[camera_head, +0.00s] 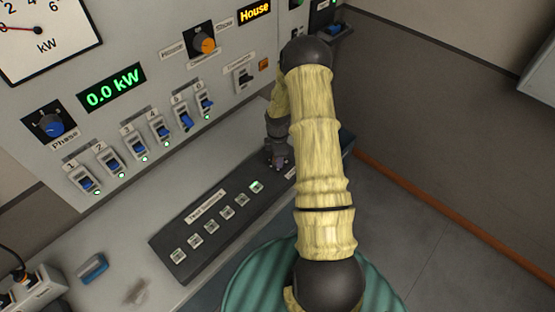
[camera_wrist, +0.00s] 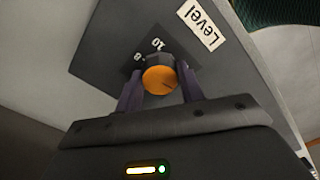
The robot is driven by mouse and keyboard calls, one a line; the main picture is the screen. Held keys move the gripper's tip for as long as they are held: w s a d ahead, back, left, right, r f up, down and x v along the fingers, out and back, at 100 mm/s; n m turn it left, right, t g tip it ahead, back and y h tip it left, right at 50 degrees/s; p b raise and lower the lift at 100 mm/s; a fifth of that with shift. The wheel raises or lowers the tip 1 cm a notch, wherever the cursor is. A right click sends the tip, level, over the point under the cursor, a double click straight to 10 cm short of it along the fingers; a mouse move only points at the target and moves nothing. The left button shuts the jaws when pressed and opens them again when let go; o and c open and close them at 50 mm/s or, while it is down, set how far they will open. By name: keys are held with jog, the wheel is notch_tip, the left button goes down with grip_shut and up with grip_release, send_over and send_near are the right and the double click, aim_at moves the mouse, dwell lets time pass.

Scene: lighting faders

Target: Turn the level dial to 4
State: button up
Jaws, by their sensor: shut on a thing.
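The level dial (camera_wrist: 160,80) is a dark knob with an orange face, beside a white "Level" label (camera_wrist: 202,24) in the wrist view. The numbers 8 and 10 show above it; the rest of its scale, including 4, is hidden. A thin dark mark on the orange face points to the lower right of the picture. My gripper (camera_wrist: 160,76) is shut on the knob, one dark finger on each side. In the head view my gripper (camera_head: 278,161) is down at the right end of the dark sloped panel, and it and my arm hide the dial.
The dark panel (camera_head: 168,238) carries a row of square buttons, one lit green. Above are several blue faders, a phase dial (camera_head: 50,124), a "0.0 kW" display (camera_head: 111,87) and another orange-faced selector (camera_head: 206,44). A blue object (camera_head: 93,268) lies on the ledge at the left.

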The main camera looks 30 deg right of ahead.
jog(key=m+b, duration=0.1)
jog(key=m, duration=0.2)
jog(key=shift+f+m+b, duration=0.1)
jog(key=shift+m+b, duration=0.25)
jog(key=shift+m, duration=0.05)
jog(key=m+b, duration=0.1)
jog(key=m, duration=0.2)
jog(key=shift+m, duration=0.3)
jog(key=m+b, duration=0.1)
jog(key=m, duration=0.2)
jog(key=shift+m+b, duration=0.85)
jog(key=shift+m, duration=1.15)
jog(key=o, duration=1)
